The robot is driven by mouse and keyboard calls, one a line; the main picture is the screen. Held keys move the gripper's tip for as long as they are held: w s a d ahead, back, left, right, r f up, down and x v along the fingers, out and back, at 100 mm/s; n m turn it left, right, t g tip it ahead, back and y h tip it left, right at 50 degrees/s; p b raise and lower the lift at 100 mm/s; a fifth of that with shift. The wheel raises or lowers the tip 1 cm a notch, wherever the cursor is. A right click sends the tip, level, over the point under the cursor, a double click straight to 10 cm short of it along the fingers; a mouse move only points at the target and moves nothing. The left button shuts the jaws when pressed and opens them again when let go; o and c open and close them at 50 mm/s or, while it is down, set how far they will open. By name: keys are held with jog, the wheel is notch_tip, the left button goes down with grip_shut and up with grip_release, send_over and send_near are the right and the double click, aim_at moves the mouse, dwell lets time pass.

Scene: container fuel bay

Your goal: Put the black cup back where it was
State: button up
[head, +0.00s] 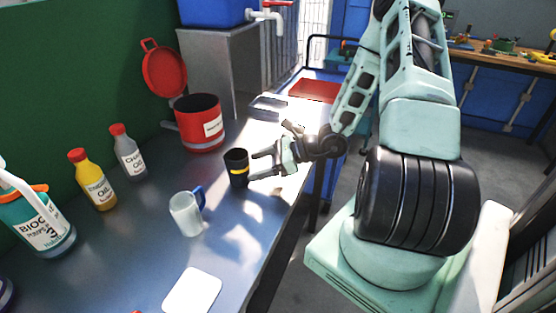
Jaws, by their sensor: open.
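My gripper (254,167) reaches in from the right, level with the cup. Its two fingers are spread, with the tips close to the cup's right side. I cannot tell whether a fingertip touches the cup or overlaps its edge. Nothing is held between the fingers.
A clear mug (186,214) with a blue handle stands nearer, left of the cup. A red canister (200,125) with its lid open stands behind. Two oil bottles (93,182) (128,152) and a teal jug (42,225) are at left. A white card (192,291) lies in front.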

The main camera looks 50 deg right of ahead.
jog(key=b+v, duration=0.1)
jog(key=v, duration=0.6)
jog(key=shift+s+d+r, duration=0.1)
jog(key=shift+s+d, duration=0.05)
